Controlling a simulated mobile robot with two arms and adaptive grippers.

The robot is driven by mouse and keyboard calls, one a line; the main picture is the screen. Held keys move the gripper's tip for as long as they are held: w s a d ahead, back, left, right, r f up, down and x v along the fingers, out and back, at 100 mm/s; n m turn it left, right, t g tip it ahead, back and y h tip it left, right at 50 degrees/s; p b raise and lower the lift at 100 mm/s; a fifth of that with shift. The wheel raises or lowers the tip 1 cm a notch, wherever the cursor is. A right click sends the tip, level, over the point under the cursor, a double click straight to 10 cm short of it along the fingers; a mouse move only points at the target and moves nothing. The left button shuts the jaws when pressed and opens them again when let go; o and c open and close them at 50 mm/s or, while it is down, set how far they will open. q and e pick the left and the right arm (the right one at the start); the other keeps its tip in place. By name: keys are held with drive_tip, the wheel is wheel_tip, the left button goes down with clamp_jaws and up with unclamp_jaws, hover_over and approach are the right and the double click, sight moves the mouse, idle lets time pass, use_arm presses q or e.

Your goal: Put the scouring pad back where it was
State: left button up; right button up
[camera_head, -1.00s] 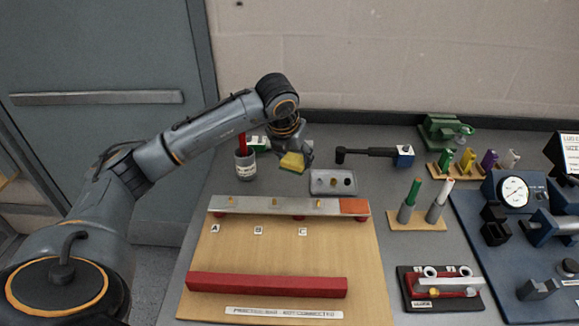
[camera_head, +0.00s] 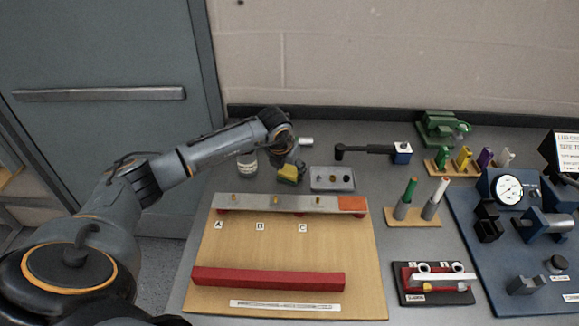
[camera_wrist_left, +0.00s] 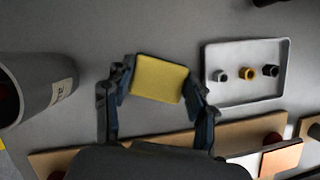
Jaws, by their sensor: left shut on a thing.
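The scouring pad (camera_head: 288,174), yellow with a darker side, is held between the fingers of my left gripper (camera_head: 290,171). In the left wrist view the yellow face of the pad (camera_wrist_left: 159,78) fills the gap between the two fingers of the left gripper (camera_wrist_left: 160,84). The pad is low over the grey bench, left of the small tray (camera_head: 332,188); I cannot tell whether it touches the bench. My right gripper is not in view.
A grey cup (camera_head: 247,165) stands left of the pad, partly behind my arm. A wooden board (camera_head: 330,250) with a metal bar (camera_head: 290,206) lies in front. A black tool (camera_head: 370,151) lies behind the tray. Bare bench lies around the pad.

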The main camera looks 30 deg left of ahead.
use_arm(q)
drive_tip(key=shift+f, duration=0.2)
drive_tip(key=o, duration=1)
drive_tip(key=shift+r, duration=0.1)
drive_tip(key=shift+r, duration=0.15)
drive_tip(key=b+v, duration=0.3)
drive_tip(key=v, duration=0.9)
drive_tip(key=shift+w, duration=0.1)
